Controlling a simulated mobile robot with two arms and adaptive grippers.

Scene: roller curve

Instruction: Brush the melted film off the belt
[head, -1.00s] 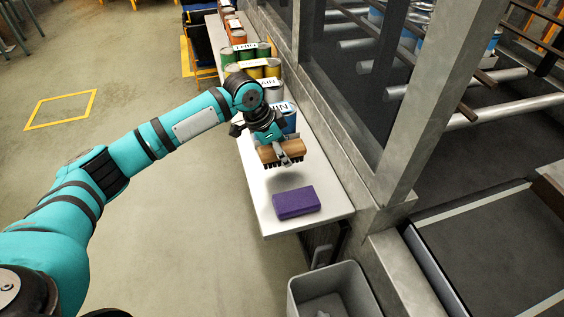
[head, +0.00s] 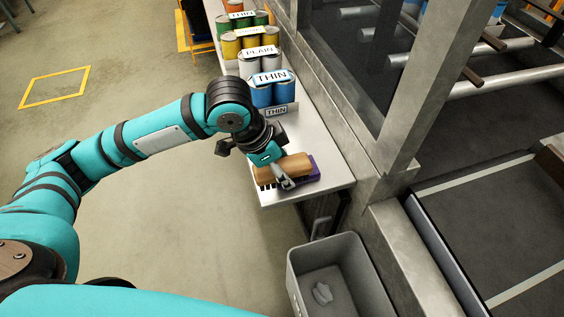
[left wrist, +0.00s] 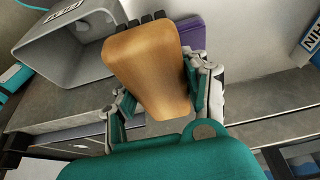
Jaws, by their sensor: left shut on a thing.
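My left gripper (head: 283,181) is shut on a wooden-backed brush (head: 291,167) with dark bristles. The brush is over the near end of the white bench, overlapping the purple block (head: 314,168); I cannot tell whether they touch. In the left wrist view the brush's tan back (left wrist: 150,65) fills the space between the two fingers (left wrist: 160,98), with dark bristle tips at its far edge. A dark belt-like surface (head: 470,215) with pale lines lies at the right; I cannot make out melted film on it. My right gripper is not in view.
The white bench (head: 325,190) bears rows of labelled cans, the blue ones (head: 271,93) marked THIN. A grey bin (head: 352,277) with a crumpled scrap stands below its near end. A metal frame post (head: 415,95) stands between bench and belt.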

